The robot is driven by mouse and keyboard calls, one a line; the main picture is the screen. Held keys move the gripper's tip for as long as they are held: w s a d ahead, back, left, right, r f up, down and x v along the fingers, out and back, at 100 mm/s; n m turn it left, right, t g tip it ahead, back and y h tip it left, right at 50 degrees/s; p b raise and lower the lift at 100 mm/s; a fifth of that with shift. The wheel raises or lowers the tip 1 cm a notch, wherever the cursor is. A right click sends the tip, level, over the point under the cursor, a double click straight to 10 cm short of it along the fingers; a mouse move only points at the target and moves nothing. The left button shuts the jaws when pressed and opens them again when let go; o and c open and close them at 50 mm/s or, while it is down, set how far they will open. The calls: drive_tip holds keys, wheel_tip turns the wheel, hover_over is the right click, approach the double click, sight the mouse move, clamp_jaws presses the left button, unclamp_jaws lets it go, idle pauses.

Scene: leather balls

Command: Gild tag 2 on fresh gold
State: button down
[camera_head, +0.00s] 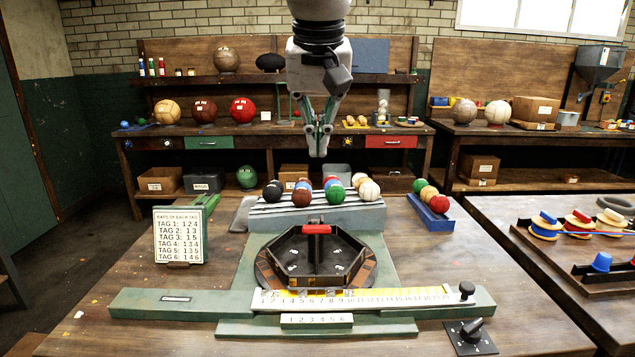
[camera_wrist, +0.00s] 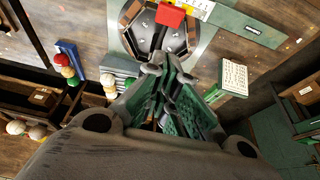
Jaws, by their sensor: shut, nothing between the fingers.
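My gripper (camera_head: 319,152) hangs shut and empty above the back of the bench; its green fingers also show in the wrist view (camera_wrist: 165,80). A white card (camera_head: 180,236) at left lists days for each tag; its tag 2 line seems to read 1 3. A black hexagonal tray (camera_head: 290,262) with a red handle (camera_head: 316,229) sits on a round wooden base. In front, a numbered strip (camera_head: 390,298) has a gold-yellow band along its back edge. A small plate (camera_head: 316,320) reads 1 to 6. Small white tags lie in the tray; their numbers are too small to read.
Coloured balls (camera_head: 333,190) lie in rows on a ridged rack behind the tray. A blue holder (camera_head: 428,212) with several balls stands at right. A black knob (camera_head: 471,330) is at front right. The bench's front left is clear.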

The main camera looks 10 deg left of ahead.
hover_over(318, 226)
drive_tip(key=w, duration=0.3)
drive_tip(key=f, duration=0.9)
drive_tip(key=shift+s+a+f, duration=0.1)
drive_tip(key=shift+s+a, duration=0.15)
drive_tip(key=f, duration=0.1)
drive_tip(key=s+f, duration=0.1)
drive_tip(key=f, duration=0.1)
drive_tip(key=shift+s+d, duration=0.15)
drive_tip(key=shift+s, duration=0.1)
drive_tip(key=shift+s+f, duration=0.1)
drive_tip(key=shift+f, duration=0.15)
drive_tip(key=shift+s+f, duration=0.1)
drive_tip(key=s+d+f, duration=0.1)
drive_tip(key=s+f, duration=0.3)
drive_tip(key=f, duration=0.4)
drive_tip(key=shift+f, duration=0.15)
